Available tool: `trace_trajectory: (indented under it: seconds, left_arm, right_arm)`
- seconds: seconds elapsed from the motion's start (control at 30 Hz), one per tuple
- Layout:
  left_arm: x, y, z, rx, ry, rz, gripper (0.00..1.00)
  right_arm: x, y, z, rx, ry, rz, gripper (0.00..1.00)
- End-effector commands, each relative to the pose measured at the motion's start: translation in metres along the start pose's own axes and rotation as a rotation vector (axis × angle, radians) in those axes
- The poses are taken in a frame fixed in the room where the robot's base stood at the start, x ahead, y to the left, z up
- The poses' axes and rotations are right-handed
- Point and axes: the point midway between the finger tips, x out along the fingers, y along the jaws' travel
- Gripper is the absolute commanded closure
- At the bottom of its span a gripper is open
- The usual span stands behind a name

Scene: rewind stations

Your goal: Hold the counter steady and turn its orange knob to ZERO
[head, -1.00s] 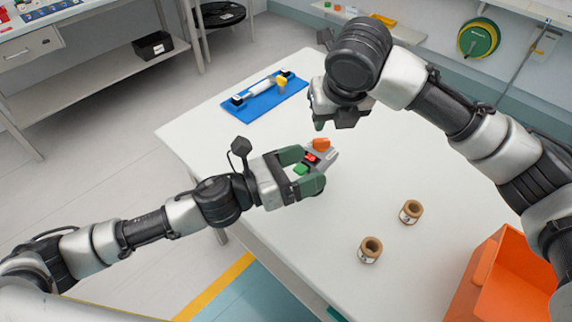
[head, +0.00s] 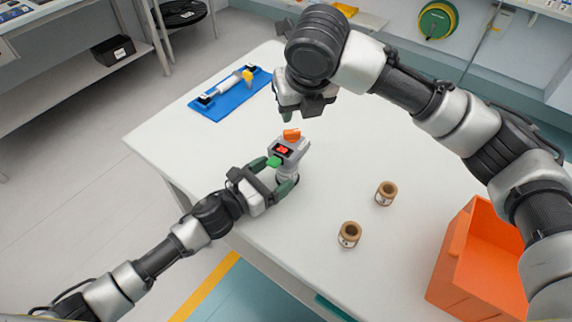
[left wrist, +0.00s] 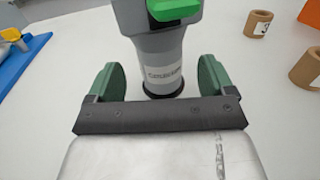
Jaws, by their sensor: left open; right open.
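The counter (head: 290,152) is a grey box on a round pedestal, upright on the white table. It has a red display, a green button (head: 273,161) and an orange knob (head: 291,135) at its far end. My left gripper (head: 277,175) is open at the pedestal, below the counter's head. In the left wrist view, the labelled pedestal (left wrist: 165,70) stands between and slightly beyond the green fingers (left wrist: 158,80), with gaps on both sides. The green button (left wrist: 174,9) shows at the top; the knob is out of that view. My right gripper (head: 302,110) is open and empty above and beyond the knob.
A blue board (head: 230,95) with a cylinder and a yellow piece lies at the table's far left. Two brown spools (head: 386,193) (head: 349,234) stand right of the counter. An orange bin (head: 465,258) stands at the right. The table (head: 335,165) is clear between.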

Motion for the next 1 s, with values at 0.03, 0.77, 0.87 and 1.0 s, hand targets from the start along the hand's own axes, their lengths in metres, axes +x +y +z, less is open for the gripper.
trace_trajectory:
  seconds: [0.03,0.77,0.87,1.0]
  left_arm:
    - [0.01,0.0,0.001,0.0,-0.002,0.0,0.17]
    - [0.042,0.0,0.0,-0.001,0.001,0.0,0.32]
    - [0.042,0.0,0.0,-0.001,0.001,0.0,0.47]
    - [0.042,0.0,0.0,-0.001,0.001,0.0,0.69]
  right_arm:
    - [0.0,0.0,0.0,0.0,0.0,0.0,0.57]
    - [0.0,0.0,0.0,0.0,0.0,0.0,0.57]
    - [0.0,0.0,0.0,0.0,0.0,0.0,0.57]
    - [0.0,0.0,0.0,0.0,0.0,0.0,0.57]
